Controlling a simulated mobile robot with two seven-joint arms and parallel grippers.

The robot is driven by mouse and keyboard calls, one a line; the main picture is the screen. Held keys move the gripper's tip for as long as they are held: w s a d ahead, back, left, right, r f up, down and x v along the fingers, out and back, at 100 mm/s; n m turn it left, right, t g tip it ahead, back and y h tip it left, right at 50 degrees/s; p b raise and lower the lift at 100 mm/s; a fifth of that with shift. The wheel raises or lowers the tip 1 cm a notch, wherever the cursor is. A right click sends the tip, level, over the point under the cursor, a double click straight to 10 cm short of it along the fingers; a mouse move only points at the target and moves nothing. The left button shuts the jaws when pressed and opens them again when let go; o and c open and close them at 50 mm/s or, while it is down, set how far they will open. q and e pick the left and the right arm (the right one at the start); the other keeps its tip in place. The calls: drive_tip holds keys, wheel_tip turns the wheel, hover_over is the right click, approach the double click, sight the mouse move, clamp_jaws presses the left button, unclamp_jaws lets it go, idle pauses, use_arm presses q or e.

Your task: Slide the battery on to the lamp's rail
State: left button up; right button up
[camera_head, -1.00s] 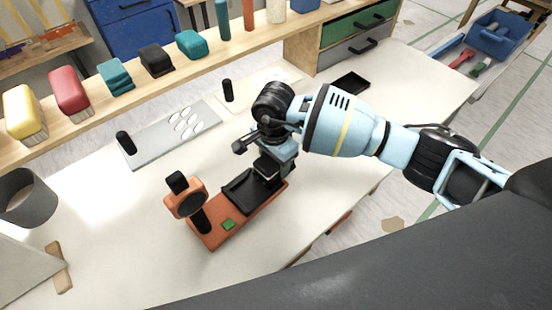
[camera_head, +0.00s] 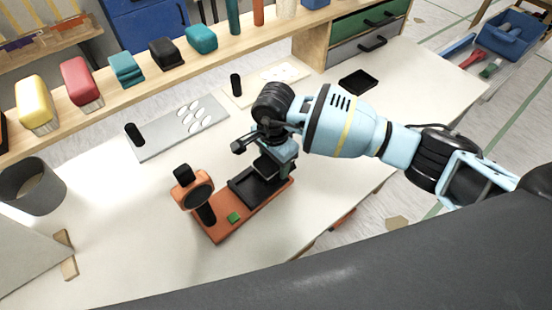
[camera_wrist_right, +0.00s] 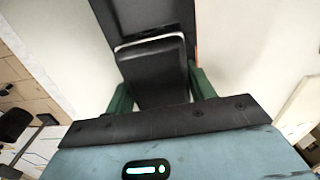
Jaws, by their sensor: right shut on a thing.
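The lamp (camera_head: 213,226) stands on the table, with an orange base, an upright round head (camera_head: 192,188) at its left end and a green square on the base. A black rail (camera_head: 243,189) lies along the base. My right gripper (camera_head: 272,163) is over the right end of the base. In the right wrist view, its green-sided fingers (camera_wrist_right: 160,92) are shut on the battery (camera_wrist_right: 155,65), a dark block lined up with the black rail part ahead of it. Whether the battery touches the rail I cannot tell. My left gripper is not in view.
A grey board with white ovals (camera_head: 165,138) and a black tray (camera_head: 358,82) lie behind the lamp. A grey bin (camera_head: 35,190) stands at the left. A wooden shelf (camera_head: 110,104) with coloured blocks runs along the back. The table around the lamp's front is clear.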

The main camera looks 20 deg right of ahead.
sight(258, 184)
drive_tip(key=shift+s+a+p, duration=0.1)
drive_tip(key=shift+s+a, duration=0.4)
drive_tip(key=shift+a, duration=0.4)
drive_tip(key=shift+s+a+p, duration=0.1)
drive_tip(key=shift+s+a, duration=0.35)
drive_tip(key=shift+a, duration=0.45)
drive_tip(key=shift+s+a+p, duration=0.1)
drive_tip(key=shift+s+a, duration=0.4)
drive_tip(key=shift+a, duration=0.4)
drive_tip(key=shift+d, duration=0.1)
idle(0.6)
drive_tip(key=shift+w+d, duration=0.35)
drive_tip(key=shift+d, duration=0.3)
drive_tip(key=shift+w+d, duration=0.3)
drive_tip(key=shift+d, duration=0.3)
drive_tip(key=shift+w+d, duration=0.35)
drive_tip(key=shift+d, duration=0.3)
drive_tip(key=shift+d, duration=0.1)
drive_tip(key=shift+s+a+f, duration=0.1)
drive_tip(key=shift+s+a, duration=0.25)
drive_tip(key=shift+a, duration=0.35)
drive_tip(key=shift+s+a+r, duration=0.1)
drive_tip(key=shift+s+a, duration=0.3)
drive_tip(key=shift+a, duration=0.3)
drive_tip(key=shift+s+a+f, duration=0.1)
drive_tip(key=shift+s+a, duration=0.25)
drive_tip(key=shift+a, duration=0.35)
drive_tip(key=shift+w+d, duration=0.1)
drive_tip(key=shift+d, duration=0.05)
idle(0.4)
